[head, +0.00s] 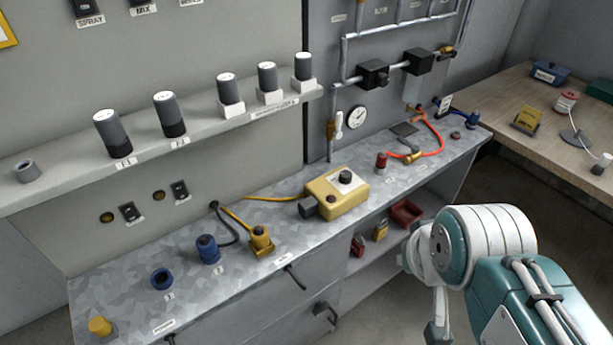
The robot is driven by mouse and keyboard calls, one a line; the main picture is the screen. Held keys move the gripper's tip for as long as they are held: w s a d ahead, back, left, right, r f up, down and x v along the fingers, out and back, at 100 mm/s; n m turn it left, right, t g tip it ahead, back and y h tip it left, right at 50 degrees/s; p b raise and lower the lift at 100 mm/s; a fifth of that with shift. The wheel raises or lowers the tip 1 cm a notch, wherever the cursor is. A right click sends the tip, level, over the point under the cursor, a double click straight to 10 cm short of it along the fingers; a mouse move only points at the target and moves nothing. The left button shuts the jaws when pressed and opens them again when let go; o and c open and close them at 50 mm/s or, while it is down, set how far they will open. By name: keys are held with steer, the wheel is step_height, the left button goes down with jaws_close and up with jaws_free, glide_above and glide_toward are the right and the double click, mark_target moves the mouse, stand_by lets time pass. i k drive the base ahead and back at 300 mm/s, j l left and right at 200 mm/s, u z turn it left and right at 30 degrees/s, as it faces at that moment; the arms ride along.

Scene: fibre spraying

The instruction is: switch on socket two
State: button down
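Two small black switches sit on the grey wall under the shelf, a left one (131,212) and a right one (180,190). Each has a dull amber round piece to its left; neither looks clearly lit. Their labels and lever positions are too small to read. On the bench below stand a blue ring-shaped socket (162,278), a blue connector with a dark cable (208,250) and a yellow connector with a yellow cable (261,241).
A shelf (215,125) with several grey-and-black cylinders juts out above the switches. A yellow box (338,194) stands mid-bench (235,275). An orange hose (436,134) lies at the bench's right. A wooden table (510,95) is at the far right.

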mark_target(180, 190)
steer(key=u, duration=1.35)
